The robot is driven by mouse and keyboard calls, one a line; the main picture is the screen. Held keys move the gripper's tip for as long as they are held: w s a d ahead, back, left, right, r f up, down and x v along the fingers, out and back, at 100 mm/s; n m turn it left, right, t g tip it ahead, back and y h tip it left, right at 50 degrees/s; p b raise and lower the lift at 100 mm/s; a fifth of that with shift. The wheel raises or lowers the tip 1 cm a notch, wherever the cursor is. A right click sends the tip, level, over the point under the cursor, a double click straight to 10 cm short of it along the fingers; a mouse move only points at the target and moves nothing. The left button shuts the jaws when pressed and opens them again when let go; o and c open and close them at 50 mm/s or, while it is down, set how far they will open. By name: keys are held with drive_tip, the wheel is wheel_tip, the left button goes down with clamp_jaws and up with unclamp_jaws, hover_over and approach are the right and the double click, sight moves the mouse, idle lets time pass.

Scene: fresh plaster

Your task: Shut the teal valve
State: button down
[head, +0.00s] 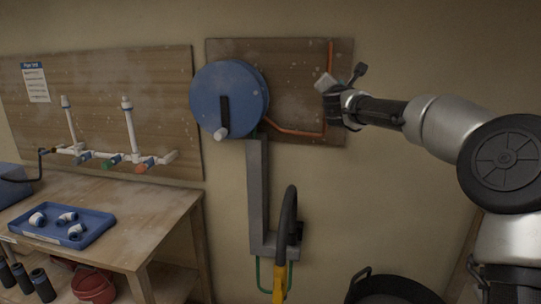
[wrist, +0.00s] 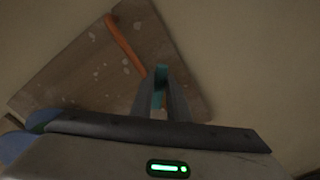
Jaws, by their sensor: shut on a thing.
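A teal valve handle (wrist: 161,77) shows in the wrist view between the two fingers of my gripper (wrist: 160,92), which is shut on it. An orange-copper pipe (wrist: 125,43) runs down the wooden board toward the handle. In the head view my gripper (head: 326,85) is at the right part of the wall board, over the upright run of the copper pipe (head: 331,57). The teal handle is hidden behind my gripper there. How far the handle is turned cannot be told.
A blue hose reel (head: 228,98) with a black crank is left of my gripper on the board (head: 289,59). Further left, white pipes with coloured valves (head: 107,161) hang above a workbench (head: 164,205) with a blue tray (head: 90,240). A black bucket (head: 392,290) stands below.

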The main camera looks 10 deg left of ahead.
drive_tip(key=shift+f, duration=0.1)
drive_tip(key=shift+d+f+m+b, duration=0.2)
drive_tip(key=shift+f+m+b, duration=0.2)
drive_tip(key=shift+m+b, duration=0.9)
drive_tip(key=shift+d+f+m+b, duration=0.25)
drive_tip(key=shift+f+m+b, duration=0.2)
drive_tip(key=shift+m+b, duration=0.8)
drive_tip(key=shift+d+f+m+b, duration=0.2)
drive_tip(key=shift+f+m+b, duration=0.2)
drive_tip(key=shift+m+b, duration=0.9)
drive_tip(key=shift+m+p, duration=0.25)
drive_tip(key=shift+p, duration=0.05)
